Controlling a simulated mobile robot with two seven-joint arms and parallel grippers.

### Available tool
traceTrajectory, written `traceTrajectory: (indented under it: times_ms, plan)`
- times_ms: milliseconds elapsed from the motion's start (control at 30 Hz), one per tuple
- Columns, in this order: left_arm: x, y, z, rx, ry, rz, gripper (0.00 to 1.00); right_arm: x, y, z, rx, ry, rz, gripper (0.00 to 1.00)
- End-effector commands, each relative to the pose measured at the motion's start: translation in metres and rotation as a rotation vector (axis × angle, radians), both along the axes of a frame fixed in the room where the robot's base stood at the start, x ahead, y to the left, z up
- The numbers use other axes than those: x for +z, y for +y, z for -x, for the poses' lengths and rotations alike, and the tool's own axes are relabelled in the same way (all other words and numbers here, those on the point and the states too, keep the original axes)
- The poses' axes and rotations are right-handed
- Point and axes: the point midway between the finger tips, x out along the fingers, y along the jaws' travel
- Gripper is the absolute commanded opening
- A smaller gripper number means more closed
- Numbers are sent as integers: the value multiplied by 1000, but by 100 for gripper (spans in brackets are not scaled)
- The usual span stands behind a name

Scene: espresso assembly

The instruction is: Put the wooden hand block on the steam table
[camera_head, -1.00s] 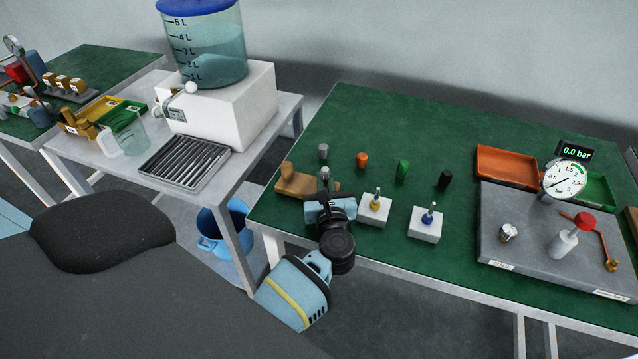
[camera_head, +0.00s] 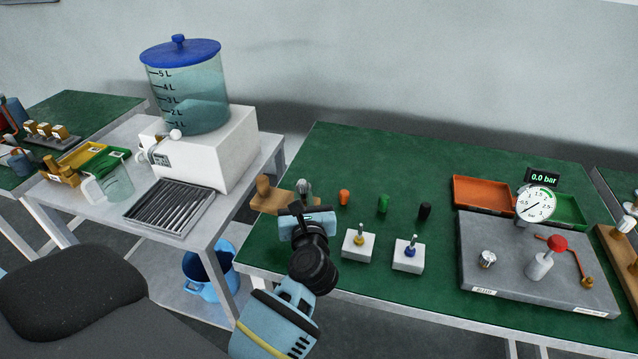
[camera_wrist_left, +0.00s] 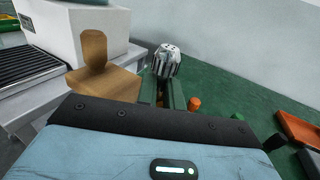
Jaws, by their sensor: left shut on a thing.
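The wooden hand block (camera_head: 264,191) is light brown with an upright rounded grip and a flat plate. It appears raised, overlapping the left edge of the green table. In the left wrist view the block (camera_wrist_left: 95,75) shows left of the fingers, grip upright. A ridged metal knob (camera_wrist_left: 167,62) shows between and beyond the fingertips; I cannot tell whether it belongs to the block. The grey steam table (camera_head: 535,262), a slab with a gauge, lies to the right. My right gripper is not in view.
An orange peg (camera_head: 344,198), a green peg (camera_head: 383,203) and a black peg (camera_head: 424,211) stand on the green table. Two white blocks (camera_head: 408,257) are in front. Orange (camera_head: 483,193) and green trays lie behind the slab. A white machine (camera_head: 214,150) stands left.

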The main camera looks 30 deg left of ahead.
Motion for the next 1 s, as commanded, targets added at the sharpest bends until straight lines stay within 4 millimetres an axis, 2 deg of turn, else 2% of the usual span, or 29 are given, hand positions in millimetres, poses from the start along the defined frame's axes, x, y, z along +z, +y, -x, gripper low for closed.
traceTrajectory:
  times_ms: [67, 167, 400, 500, 600, 700, 733, 800, 1000]
  plan:
    - [2, 0, 20, -57, 0, -9, 0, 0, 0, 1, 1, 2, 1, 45]
    - [5, -10, 49, -162, 2, -11, 0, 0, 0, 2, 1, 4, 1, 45]
    - [12, -62, 128, -470, 6, -4, 0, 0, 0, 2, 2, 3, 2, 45]
    - [16, -80, 153, -563, 5, -1, 0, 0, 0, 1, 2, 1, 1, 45]
    - [20, -92, 169, -623, 2, -2, 0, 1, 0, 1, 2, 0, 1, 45]
    - [22, -97, 177, -650, -1, -1, 0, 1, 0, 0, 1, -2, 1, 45]
    - [22, -98, 178, -655, -1, 0, 0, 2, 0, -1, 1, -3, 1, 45]
    - [23, -99, 179, -660, -2, -1, 0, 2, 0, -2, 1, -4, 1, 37]
    - [23, -99, 178, -658, -2, -1, 0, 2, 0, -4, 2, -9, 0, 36]
